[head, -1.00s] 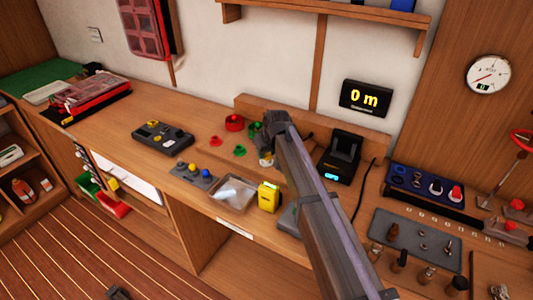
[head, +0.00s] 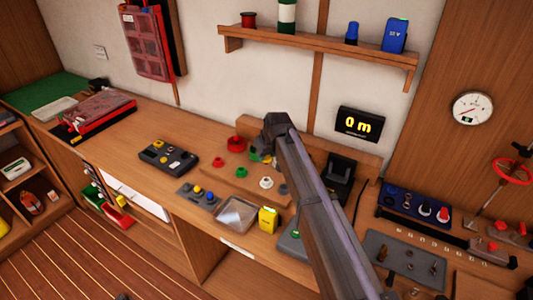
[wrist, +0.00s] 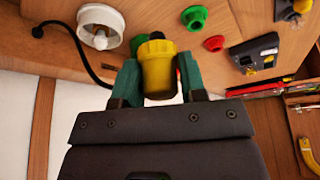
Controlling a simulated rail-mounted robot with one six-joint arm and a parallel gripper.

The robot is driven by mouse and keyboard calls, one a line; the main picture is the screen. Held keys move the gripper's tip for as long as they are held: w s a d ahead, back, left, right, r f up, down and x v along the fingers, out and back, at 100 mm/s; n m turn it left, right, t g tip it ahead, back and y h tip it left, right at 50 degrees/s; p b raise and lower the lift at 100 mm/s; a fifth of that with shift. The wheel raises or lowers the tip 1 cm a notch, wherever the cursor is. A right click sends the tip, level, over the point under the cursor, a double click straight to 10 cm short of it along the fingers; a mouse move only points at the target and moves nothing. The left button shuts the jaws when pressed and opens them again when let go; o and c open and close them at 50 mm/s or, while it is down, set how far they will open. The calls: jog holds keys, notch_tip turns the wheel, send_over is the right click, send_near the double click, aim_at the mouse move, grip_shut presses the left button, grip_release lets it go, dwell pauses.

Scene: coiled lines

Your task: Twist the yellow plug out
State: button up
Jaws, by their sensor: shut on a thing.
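The yellow plug (wrist: 158,70) is between the two teal fingers of my gripper (wrist: 158,80) in the wrist view. The fingers press on it from both sides, and its dark narrow end points away from my gripper. A green ring (wrist: 138,43) shows partly behind the plug. I cannot tell whether the plug's end touches it. In the head view my gripper (head: 262,153) is over the bench's raised board, and my arm hides much of it. The plug is too small and covered to make out there.
A white round fitting (head: 266,182), a red fitting (head: 218,162) and a green fitting (head: 228,172) sit close by on the board. A black cable (wrist: 75,40) curves near the white fitting. A clear tray (head: 237,215) and a yellow box (head: 268,220) stand in front.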

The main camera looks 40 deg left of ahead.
jog(key=n+g, duration=0.1)
jog(key=n, duration=0.2)
jog(key=n+g, duration=0.1)
jog(key=n, duration=0.2)
jog(key=shift+y, duration=0.3)
